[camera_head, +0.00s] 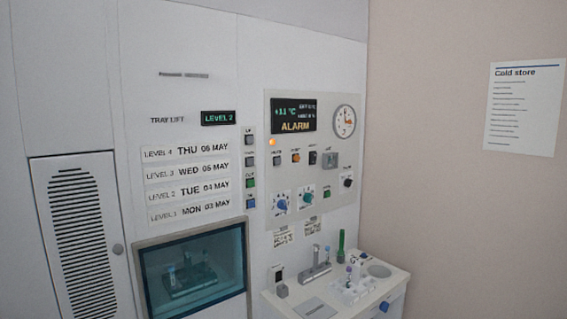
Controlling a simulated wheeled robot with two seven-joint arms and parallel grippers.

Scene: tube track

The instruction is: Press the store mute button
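The cold store's control panel (268,205) is on the white wall unit, left of the corner. Its display (294,116) reads +11 °C and ALARM in amber. An orange lamp (272,142) glows below the display. Under it is a row with a grey button (277,160), an orange one (296,158) and a black switch (313,157). Their small labels are too blurred to read surely, so I cannot tell for certain which is the mute button. Neither of my grippers is in view, and nothing covers the panel.
A tray lift display (218,118) reads LEVEL 2, with a column of buttons (250,162) beside it. Below are a glass window (193,270) and a white counter (345,295) holding a tube rack (352,288). A Cold store notice (524,107) hangs right.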

